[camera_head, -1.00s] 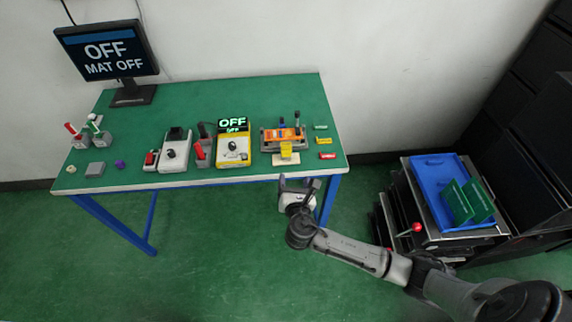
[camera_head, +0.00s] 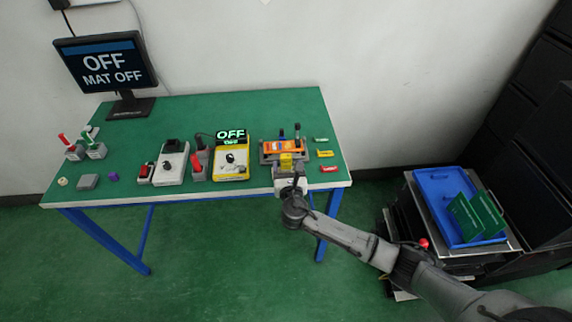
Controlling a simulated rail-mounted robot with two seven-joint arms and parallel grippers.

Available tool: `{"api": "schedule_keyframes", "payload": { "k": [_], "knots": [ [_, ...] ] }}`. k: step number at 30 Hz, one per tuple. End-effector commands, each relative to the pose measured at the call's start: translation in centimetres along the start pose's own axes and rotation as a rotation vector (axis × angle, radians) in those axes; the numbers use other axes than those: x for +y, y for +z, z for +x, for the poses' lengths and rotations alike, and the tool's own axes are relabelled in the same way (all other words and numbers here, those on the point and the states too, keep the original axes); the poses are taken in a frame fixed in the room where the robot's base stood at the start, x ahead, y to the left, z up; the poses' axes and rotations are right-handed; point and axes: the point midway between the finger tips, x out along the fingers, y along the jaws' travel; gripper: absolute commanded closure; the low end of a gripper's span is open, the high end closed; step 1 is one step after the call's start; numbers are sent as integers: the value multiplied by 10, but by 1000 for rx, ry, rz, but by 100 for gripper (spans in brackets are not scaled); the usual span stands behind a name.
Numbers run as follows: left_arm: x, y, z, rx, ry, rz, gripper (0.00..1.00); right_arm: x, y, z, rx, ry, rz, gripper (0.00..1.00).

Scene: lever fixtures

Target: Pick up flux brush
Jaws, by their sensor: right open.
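I cannot tell for sure which thing is the flux brush. My right gripper (camera_head: 290,179) is open at the table's front edge, just in front of the yellow block (camera_head: 286,160) by the orange-topped fixture (camera_head: 282,146). It partly hides what lies below that block. I cannot tell if it touches anything. My left gripper is out of view.
The green table (camera_head: 200,110) holds a monitor (camera_head: 105,62) reading OFF, MAT OFF, a white switch box (camera_head: 171,165) and a yellow box (camera_head: 231,165). Small coloured pieces (camera_head: 325,154) lie right of the fixture. A blue tray (camera_head: 437,190) with green boards stands at right.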

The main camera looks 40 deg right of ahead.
Motion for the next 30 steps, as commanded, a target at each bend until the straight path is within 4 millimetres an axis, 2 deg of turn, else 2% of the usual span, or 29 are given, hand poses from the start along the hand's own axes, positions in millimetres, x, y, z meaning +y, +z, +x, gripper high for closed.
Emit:
{"api": "schedule_keyframes", "payload": {
  "k": [12,23,30],
  "knots": [
    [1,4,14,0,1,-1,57,1,-4,46,-1,-1,0,30],
    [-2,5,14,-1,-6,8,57,1,-4,52,1,0,0,30],
    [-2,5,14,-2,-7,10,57,1,-4,51,1,0,0,53]
  ]
}}
